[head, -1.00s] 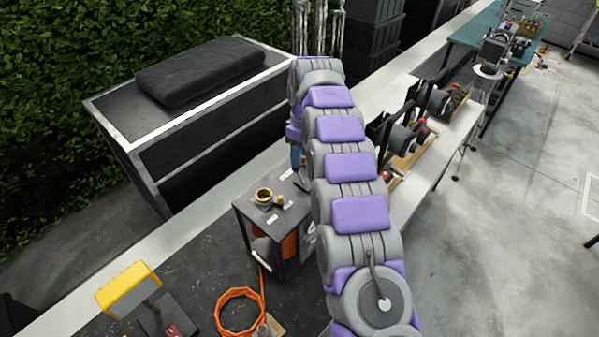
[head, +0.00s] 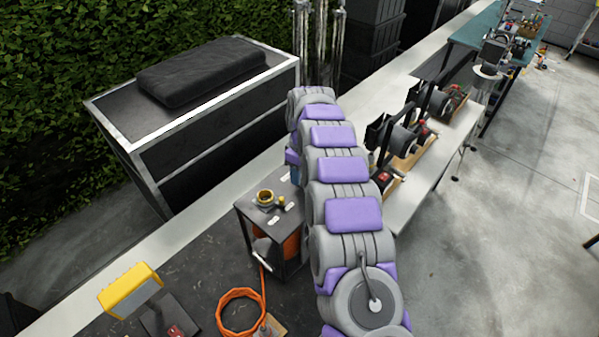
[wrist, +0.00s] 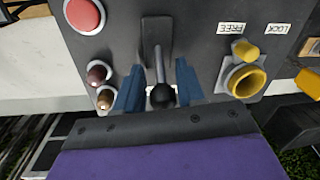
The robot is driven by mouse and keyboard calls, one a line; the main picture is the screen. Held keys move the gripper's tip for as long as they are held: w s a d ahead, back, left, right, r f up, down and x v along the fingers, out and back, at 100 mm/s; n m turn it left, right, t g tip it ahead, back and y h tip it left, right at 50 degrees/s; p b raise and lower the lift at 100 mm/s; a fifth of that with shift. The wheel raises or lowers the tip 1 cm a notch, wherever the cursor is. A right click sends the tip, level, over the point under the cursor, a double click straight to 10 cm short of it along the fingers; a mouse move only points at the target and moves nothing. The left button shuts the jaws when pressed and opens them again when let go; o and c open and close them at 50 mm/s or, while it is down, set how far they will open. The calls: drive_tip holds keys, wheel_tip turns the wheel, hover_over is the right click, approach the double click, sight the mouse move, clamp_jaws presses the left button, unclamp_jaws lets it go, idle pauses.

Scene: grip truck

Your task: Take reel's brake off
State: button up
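The reel is a dark box (head: 258,220) with orange cable (head: 290,246) inside, left of my arm in the head view. Its top panel (wrist: 215,12) fills much of the wrist view. A lever with a black ball knob (wrist: 163,96) stands there. My gripper (wrist: 158,78) is open, with one blue finger on each side of the lever; whether either touches it I cannot tell. To its right are a yellow ring (wrist: 244,80) and small yellow knob (wrist: 246,50), near upside-down labels reading FREE (wrist: 239,29) and LOCK (wrist: 279,29).
A red button (wrist: 85,14) and two brownish knobs (wrist: 101,85) sit left of the lever. A large dark case (head: 215,120) stands behind the reel. A yellow lamp (head: 130,290) and orange cable coil (head: 240,313) lie in front. A bench with equipment (head: 440,160) is at right.

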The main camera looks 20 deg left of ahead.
sight(302, 182)
drive_tip(key=shift+a, duration=0.3)
drive_tip(key=shift+c, duration=1.4)
drive_tip(key=shift+d, duration=0.1)
clamp_jaws()
